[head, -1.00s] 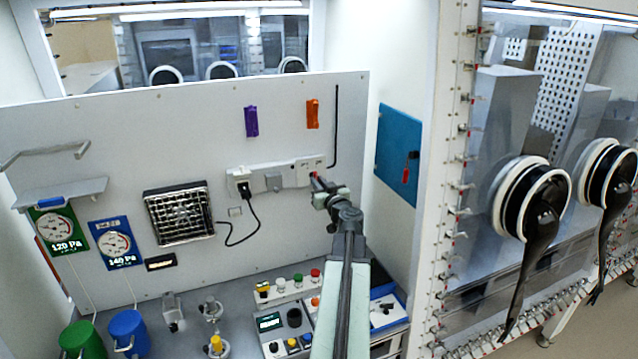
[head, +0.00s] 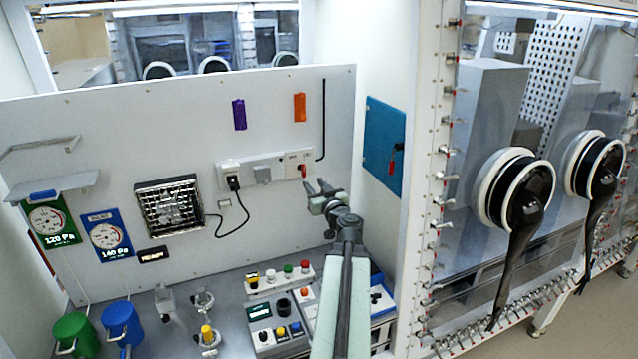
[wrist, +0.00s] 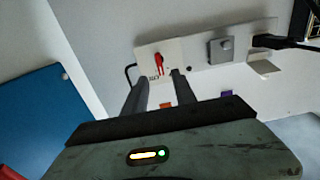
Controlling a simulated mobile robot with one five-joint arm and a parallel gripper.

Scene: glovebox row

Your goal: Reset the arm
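My arm reaches up from the bottom of the head view. My gripper (head: 316,185) is open and empty, with a clear gap between its two fingers. It is below and to the right of the red switch (head: 304,170) at the right end of the white socket strip (head: 263,169), apart from it in the head view. In the wrist view, my gripper (wrist: 158,77) shows both dark fingers apart below the red switch (wrist: 153,65) on its white plate. The picture there appears upside down.
A black plug (head: 234,182) with a cable sits in the strip. A blue panel (head: 384,146) is on the right wall. A control box (head: 270,328) and other small items stand on the bench below. A glovebox with black gloves (head: 526,196) is at the right.

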